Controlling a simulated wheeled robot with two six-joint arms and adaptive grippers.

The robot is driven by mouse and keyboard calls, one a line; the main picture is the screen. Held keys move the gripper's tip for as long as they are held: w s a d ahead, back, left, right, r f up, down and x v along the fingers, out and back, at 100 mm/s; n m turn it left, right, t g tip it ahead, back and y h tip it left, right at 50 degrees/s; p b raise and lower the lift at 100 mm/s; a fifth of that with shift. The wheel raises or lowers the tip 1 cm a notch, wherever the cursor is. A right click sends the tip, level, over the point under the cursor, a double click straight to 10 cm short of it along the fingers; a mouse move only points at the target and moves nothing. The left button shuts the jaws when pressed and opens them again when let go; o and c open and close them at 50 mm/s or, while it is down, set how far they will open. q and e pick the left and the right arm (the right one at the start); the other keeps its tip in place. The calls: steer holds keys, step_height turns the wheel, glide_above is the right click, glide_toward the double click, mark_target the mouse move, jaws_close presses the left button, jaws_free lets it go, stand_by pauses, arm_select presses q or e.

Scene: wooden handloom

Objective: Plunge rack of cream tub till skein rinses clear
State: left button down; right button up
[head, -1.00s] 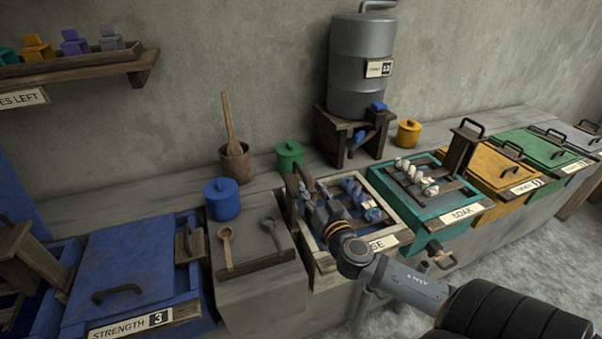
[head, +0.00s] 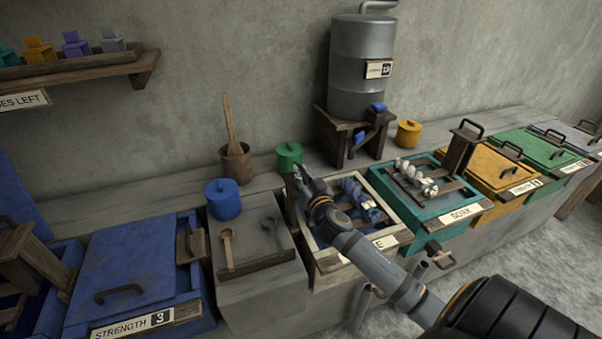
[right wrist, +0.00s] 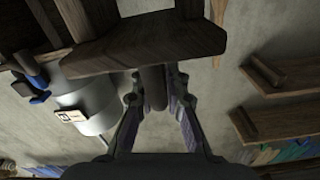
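The cream tub (head: 405,238) stands in the middle of the row of tubs in the head view, its label partly hidden by my right arm. Its wooden rack carries a twisted blue-and-white skein (head: 358,193). My right gripper (head: 299,176) is over the tub's left side, at the rack handle, which it largely hides. In the right wrist view a dark bar (right wrist: 153,88), seemingly this handle, lies between the two fingers, with narrow gaps beside it. The fingers look open around it; contact is unclear. My left gripper is not in view.
A teal soak tub (head: 462,213) with a white skein stands right of the cream tub. A stone slab (head: 262,290) with two spoons lies left. A metal tank (head: 357,65) stands behind. Blue (head: 222,200) and green (head: 289,157) jars sit close by.

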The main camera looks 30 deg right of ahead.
jaws_close()
step_height(320, 180, up, 4)
steer(key=p, duration=0.3)
steer(key=shift+r, duration=0.1)
steer(key=shift+o, duration=1.8)
jaws_free()
steer(key=shift+o, duration=1.4)
steer(key=v, duration=1.2)
